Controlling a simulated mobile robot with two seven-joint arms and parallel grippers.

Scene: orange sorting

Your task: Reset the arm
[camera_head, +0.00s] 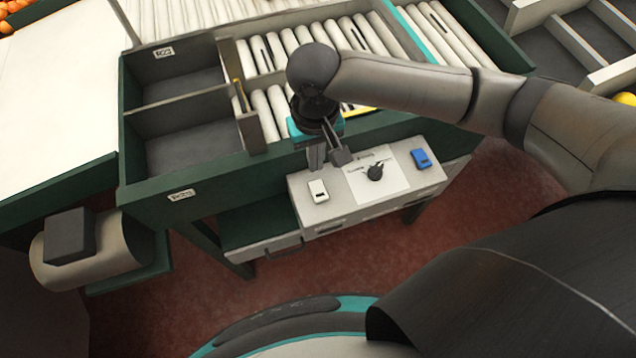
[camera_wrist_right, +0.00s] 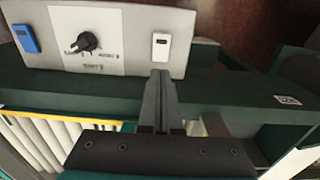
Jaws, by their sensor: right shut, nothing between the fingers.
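My right arm reaches in from the right in the head view. Its gripper (camera_head: 316,160) points down at the front edge of the sorting machine, just behind the control box (camera_head: 330,217). The fingers are shut and empty. In the right wrist view the closed fingers (camera_wrist_right: 161,80) end near the white switch (camera_wrist_right: 160,46) on the box; I cannot tell whether they touch it. The box also carries a black knob (camera_head: 376,172) and a blue switch (camera_head: 421,158). My left gripper is not in view.
Two empty grey bins (camera_head: 190,118) lie left of the white rollers (camera_head: 268,118). A white table (camera_head: 55,110) stands at the far left, with oranges (camera_head: 14,8) behind it. A yellow fruit (camera_head: 624,99) shows at the right edge. Red floor (camera_head: 300,280) is open in front.

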